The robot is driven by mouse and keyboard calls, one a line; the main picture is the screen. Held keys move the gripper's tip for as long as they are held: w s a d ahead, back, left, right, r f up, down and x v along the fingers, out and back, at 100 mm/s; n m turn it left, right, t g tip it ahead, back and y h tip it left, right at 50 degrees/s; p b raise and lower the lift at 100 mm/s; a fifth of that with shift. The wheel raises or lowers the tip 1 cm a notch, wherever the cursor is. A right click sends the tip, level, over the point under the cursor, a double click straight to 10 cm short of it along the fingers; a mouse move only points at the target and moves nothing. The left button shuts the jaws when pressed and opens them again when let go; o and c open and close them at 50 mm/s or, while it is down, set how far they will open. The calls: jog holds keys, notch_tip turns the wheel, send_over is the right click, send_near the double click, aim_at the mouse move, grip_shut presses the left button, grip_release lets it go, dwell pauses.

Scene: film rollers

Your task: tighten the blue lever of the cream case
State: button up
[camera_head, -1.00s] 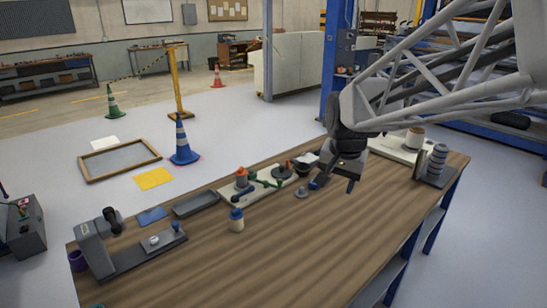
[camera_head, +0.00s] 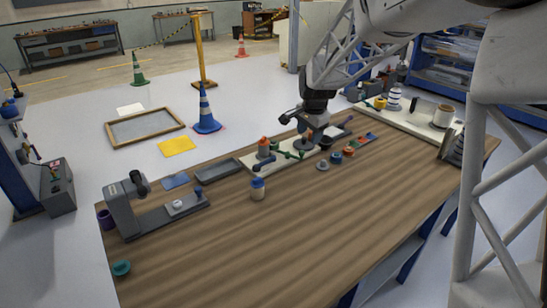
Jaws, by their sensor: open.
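A low cream case (camera_head: 254,167) lies along the table's back edge. Green levers (camera_head: 292,153) and an orange-topped cylinder (camera_head: 264,146) are on it. A dark blue lever-like part (camera_head: 262,163) shows at its front left; its exact setting is too small to tell. My gripper (camera_head: 310,137) points down over the right part of this case, to the right of the blue part. It is open, and nothing shows between its fingers. Its fingertips partly overlap the fittings there, so I cannot tell if they touch.
A grey tray (camera_head: 218,170) and a grey stand (camera_head: 124,208) are to the left. Small coloured parts (camera_head: 348,152) and a second cream board (camera_head: 408,123) lie right.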

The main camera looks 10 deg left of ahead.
jog(key=w+a+f+m, duration=0.2)
jog(key=w+a+f, duration=0.5)
jog(key=w, duration=0.1)
jog(key=m, duration=0.2)
send_over(271, 158)
notch_tip(271, 158, down, 9)
jog(key=shift+s+d+r, duration=0.2)
jog(key=shift+s+d, duration=0.05)
jog(key=shift+s, duration=0.1)
jog(key=shift+w+a+f, duration=0.1)
jog(key=shift+w+f, duration=0.1)
jog(key=shift+f, duration=1.05)
jog(key=shift+w+a+f, duration=0.15)
jog(key=shift+w+f, duration=0.05)
jog(key=shift+f, duration=1.1)
jog(key=shift+w+a+f, duration=0.1)
jog(key=shift+w+f, duration=0.1)
jog(key=shift+f, duration=1.05)
grip_shut()
